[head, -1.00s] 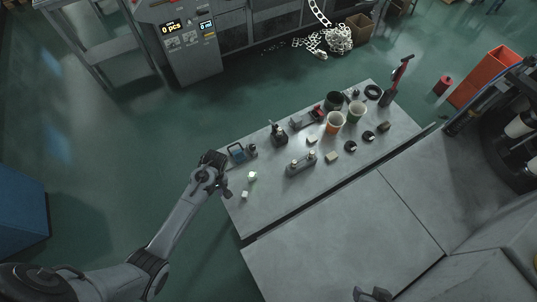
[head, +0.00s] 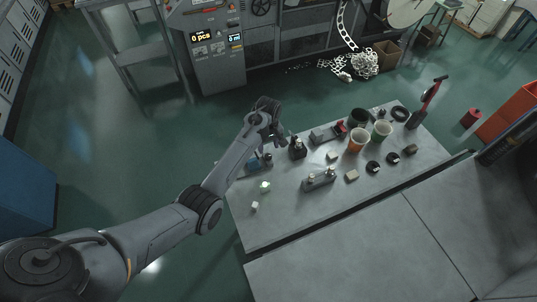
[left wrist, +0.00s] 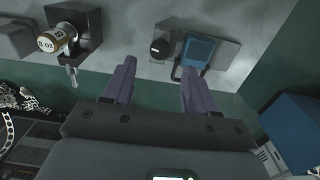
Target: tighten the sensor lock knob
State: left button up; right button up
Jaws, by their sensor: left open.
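The sensor fixture is a flat grey plate carrying a blue sensor block (left wrist: 198,50) and a round black knob (left wrist: 160,47), which I take for the lock knob. In the head view the blue block (head: 254,164) and the knob (head: 268,158) sit at the table's far left edge, partly behind my left arm. My left gripper (head: 284,137) is above that edge. In the left wrist view the left gripper (left wrist: 155,66) is open and empty, its fingers pointing toward the plate. The knob appears beyond the gap between the fingertips, apart from them. My right gripper is not in view.
A black fixture with a brass "8 OZ" piece (left wrist: 58,40) stands beside the plate.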

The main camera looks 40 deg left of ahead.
aim_at(268, 156)
pick_arm(q)
jog(key=shift+f+b, duration=0.35)
jog(key=shift+f, duration=2.75)
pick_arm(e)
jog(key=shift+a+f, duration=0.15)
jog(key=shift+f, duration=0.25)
pick_arm(q)
jog(key=c, duration=1.1)
jog(key=shift+o, duration=0.2)
